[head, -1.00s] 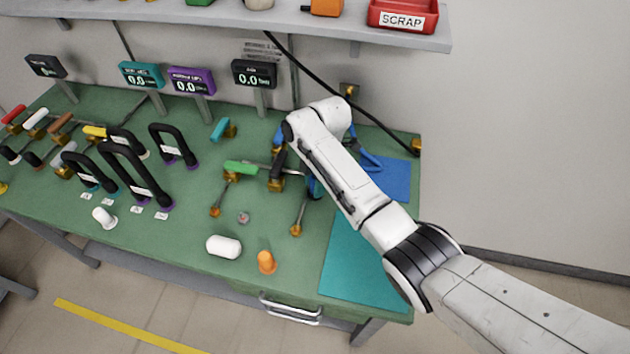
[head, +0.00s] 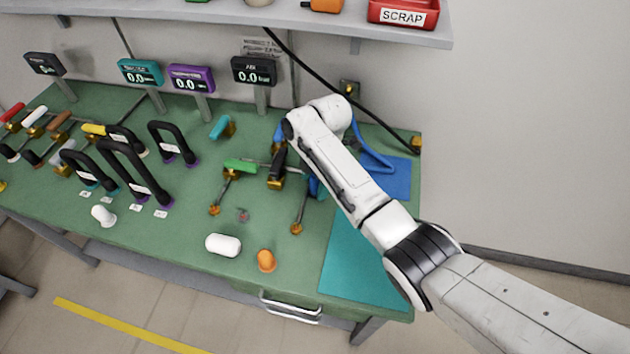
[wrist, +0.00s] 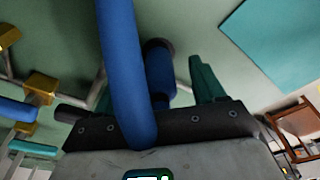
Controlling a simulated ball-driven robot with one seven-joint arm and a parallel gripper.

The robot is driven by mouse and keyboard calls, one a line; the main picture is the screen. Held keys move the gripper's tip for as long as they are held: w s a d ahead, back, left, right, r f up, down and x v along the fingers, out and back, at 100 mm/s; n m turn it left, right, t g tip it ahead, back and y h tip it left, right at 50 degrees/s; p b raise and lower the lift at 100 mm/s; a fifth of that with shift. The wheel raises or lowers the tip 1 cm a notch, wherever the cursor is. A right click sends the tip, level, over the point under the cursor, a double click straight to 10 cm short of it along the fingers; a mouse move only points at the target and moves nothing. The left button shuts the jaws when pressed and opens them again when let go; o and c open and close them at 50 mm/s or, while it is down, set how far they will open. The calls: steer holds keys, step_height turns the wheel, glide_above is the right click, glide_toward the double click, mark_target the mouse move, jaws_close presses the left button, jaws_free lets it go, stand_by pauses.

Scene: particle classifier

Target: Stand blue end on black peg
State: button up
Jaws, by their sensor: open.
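A blue curved tube (head: 372,158) shows in part behind my arm in the head view, over the blue mat. In the wrist view one leg of the blue tube (wrist: 124,70) crosses close to the camera, in front of my gripper. A second blue leg (wrist: 160,75) stands between the fingers of my gripper (wrist: 153,77), with a dark round piece (wrist: 158,45) at its far end. I cannot tell whether that piece is the black peg or part of the tube. The fingers are apart; contact with the tube is unclear.
A black-handled valve (head: 278,163) and a green-handled valve (head: 240,166) stand left of my arm. Black arched tubes (head: 130,170) stand farther left. A white capsule (head: 223,245) and an orange piece (head: 266,261) lie near the front. The teal mat (head: 350,265) is clear.

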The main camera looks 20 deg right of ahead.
steer(key=r, duration=0.3)
steer(key=d+r, duration=0.1)
steer(key=r, duration=0.6)
steer(key=shift+w+d+r+b, duration=0.15)
steer(key=shift+d+b, duration=0.15)
steer(key=shift+b, duration=0.05)
